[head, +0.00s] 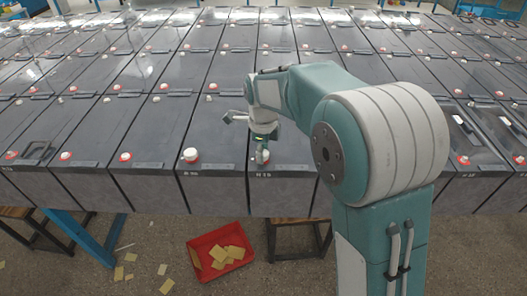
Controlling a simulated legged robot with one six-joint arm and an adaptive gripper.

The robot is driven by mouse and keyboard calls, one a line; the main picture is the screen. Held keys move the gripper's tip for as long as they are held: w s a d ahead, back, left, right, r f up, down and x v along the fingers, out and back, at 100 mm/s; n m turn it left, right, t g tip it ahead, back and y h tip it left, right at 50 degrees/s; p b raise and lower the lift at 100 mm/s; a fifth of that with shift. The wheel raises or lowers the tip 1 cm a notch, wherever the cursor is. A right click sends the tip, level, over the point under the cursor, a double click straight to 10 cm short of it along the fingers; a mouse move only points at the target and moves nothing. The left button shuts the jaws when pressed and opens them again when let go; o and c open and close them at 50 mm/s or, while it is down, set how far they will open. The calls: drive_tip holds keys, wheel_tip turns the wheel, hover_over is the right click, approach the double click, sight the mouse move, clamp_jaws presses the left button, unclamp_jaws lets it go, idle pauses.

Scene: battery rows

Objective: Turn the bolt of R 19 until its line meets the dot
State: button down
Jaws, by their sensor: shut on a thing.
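My gripper (262,153) points down at the front end of a dark battery (285,195) in the front row, near the middle of the head view. It is shut on the bolt there, which the fingers mostly hide. A small white label (263,175) is on that battery's front edge below the gripper. It looks like R 19, but it is too small to read surely. The line and the dot cannot be made out.
Several rows of batteries with red-ringed terminals fill the bench. A red tray (205,274) with yellow cards stands on the floor, with loose cards beside it. A brown stool (298,222) is under the bench.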

drive_tip(key=shift+w+a+r, duration=0.15)
drive_tip(key=shift+c, duration=1.5)
unclamp_jaws()
drive_tip(key=shift+o, duration=0.2)
drive_tip(key=shift+a, duration=0.1)
drive_tip(key=shift+r, duration=0.2)
wheel_tip(320, 180, up, 11)
drive_tip(key=shift+a+r, duration=0.1)
